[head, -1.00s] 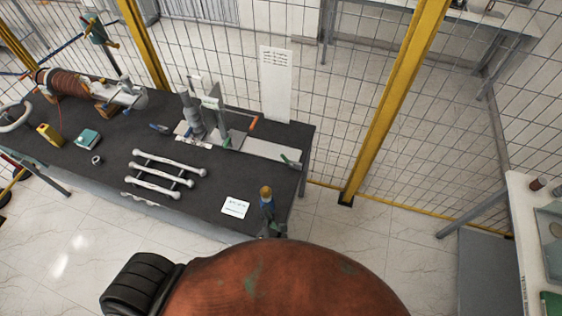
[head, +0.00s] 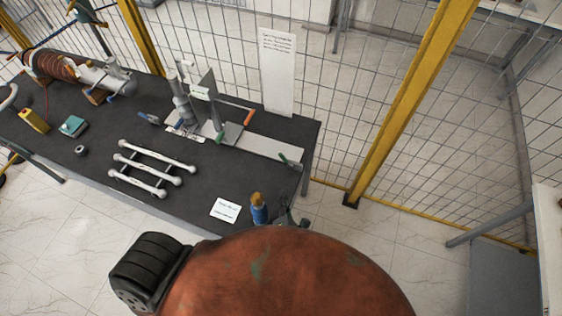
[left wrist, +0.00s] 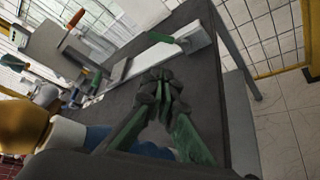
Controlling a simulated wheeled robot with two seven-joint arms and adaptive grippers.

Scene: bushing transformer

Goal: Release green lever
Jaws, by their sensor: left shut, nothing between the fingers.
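My left gripper (head: 287,214) is at the near right edge of the bench, partly hidden behind my own body. In the left wrist view its dark fingers (left wrist: 160,85) are closed together and empty, apart from the lever, with bare bench between them. My right gripper is not in view.
A blue thing with a yellow top (head: 258,208) stands close beside my left gripper. A fixture with an orange-red handle (head: 248,117) is farther back. White rods (head: 150,168) and a white card (head: 225,210) lie left. A wire fence stands behind the bench.

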